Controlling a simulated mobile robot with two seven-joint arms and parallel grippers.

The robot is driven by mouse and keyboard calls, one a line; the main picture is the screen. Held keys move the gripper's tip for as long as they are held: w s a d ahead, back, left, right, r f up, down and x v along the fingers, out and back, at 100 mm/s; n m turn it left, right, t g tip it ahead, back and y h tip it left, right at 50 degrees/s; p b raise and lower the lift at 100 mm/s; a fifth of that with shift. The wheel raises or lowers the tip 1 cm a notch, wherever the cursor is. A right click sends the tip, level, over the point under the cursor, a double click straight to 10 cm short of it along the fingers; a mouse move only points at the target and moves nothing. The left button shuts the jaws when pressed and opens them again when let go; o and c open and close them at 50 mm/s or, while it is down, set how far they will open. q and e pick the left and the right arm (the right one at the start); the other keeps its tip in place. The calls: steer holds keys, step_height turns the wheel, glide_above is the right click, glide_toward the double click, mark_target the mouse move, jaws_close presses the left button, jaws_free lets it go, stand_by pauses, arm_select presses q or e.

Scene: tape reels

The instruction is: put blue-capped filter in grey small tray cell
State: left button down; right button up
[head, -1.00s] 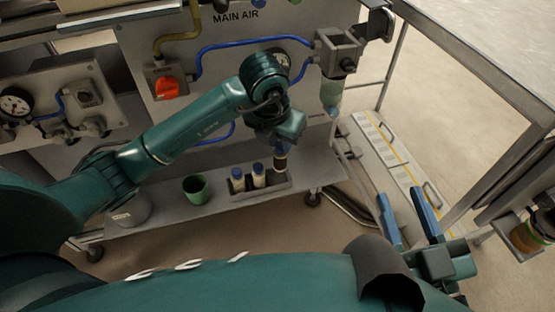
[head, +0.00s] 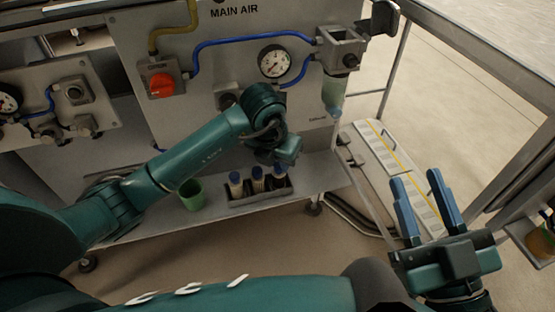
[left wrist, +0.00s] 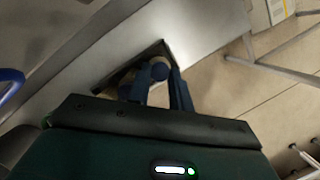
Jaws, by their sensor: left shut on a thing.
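The grey small tray (head: 262,202) stands on the lower shelf of the cart. Two blue-capped filters, one at the left (head: 236,186) and one in the middle (head: 257,181), stand upright in it. My left gripper (head: 281,168) is shut on a third blue-capped filter (head: 281,182) at the tray's right end. This filter looks upright and low in the right cell; whether it touches the bottom is hidden. In the left wrist view its cap (left wrist: 160,69) shows between the fingers. My right gripper (head: 417,178) is open and empty, away from the tray.
A green cup (head: 191,195) stands left of the tray. The cart's panel with a gauge (head: 274,61), blue hose (head: 240,42) and red knob (head: 162,85) rises behind. A hanging filter bowl (head: 333,94) is at the right. The shelf front is narrow.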

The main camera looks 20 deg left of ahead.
arm_select(q)
steer(key=c, duration=1.3)
jaws_free()
steer(key=shift+o, duration=0.2)
